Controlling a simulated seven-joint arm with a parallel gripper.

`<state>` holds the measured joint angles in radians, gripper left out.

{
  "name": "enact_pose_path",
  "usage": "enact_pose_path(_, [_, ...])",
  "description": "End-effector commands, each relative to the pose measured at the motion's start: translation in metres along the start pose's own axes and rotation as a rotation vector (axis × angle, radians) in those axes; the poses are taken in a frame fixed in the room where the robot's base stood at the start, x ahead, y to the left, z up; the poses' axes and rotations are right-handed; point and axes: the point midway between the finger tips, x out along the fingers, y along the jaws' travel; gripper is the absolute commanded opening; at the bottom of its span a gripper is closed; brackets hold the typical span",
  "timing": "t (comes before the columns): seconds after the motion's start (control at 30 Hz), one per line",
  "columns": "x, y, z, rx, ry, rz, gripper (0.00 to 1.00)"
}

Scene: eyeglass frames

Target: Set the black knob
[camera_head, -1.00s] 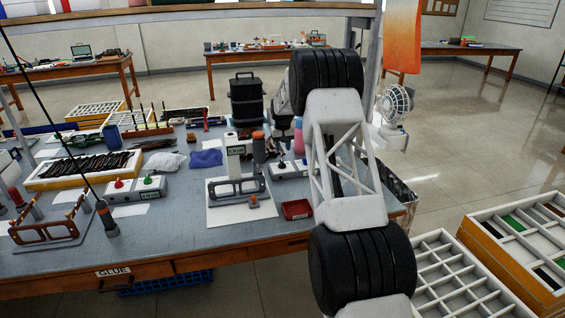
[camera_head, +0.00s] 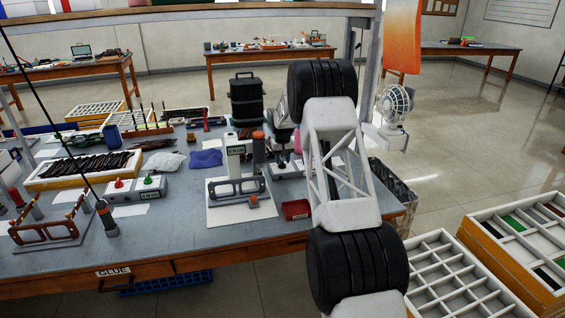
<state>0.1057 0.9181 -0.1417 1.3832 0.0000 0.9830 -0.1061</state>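I cannot make out a black knob for certain. A small light-grey box (camera_head: 283,173) stands on the bench beside the white glue-like block (camera_head: 235,157). Its top is partly covered by my gripper (camera_head: 284,153) and my arm, so a knob there may be hidden. My gripper points down over this box, small and dark in the view. I cannot tell whether it touches anything or how far its fingers are apart. Another grey box (camera_head: 133,190) on the left carries a red knob (camera_head: 118,183) and a green knob (camera_head: 148,180).
An eyeglass frame (camera_head: 237,187) sits in a holder on white paper in front of the box. A red tray (camera_head: 296,209) lies near the bench's front edge. A dark bottle with an orange cap (camera_head: 258,147) stands close left of my gripper.

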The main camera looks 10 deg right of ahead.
Motion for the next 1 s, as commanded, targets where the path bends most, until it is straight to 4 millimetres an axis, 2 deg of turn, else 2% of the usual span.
enact_pose_path(0.2, [0.0117, 0.0, -0.0003, 0.0, 0.002, 0.0, 0.39])
enact_pose_path(0.5, [0.0132, 0.0, -0.0001, 0.0, 0.001, 0.0, 0.39])
enact_pose_path(0.77, [0.0131, -0.0001, -0.0001, 0.0, 0.001, 0.0, 0.01])
enact_pose_path(1.0, [0.013, -0.0002, -0.0001, -0.005, 0.001, 0.0, 0.0])
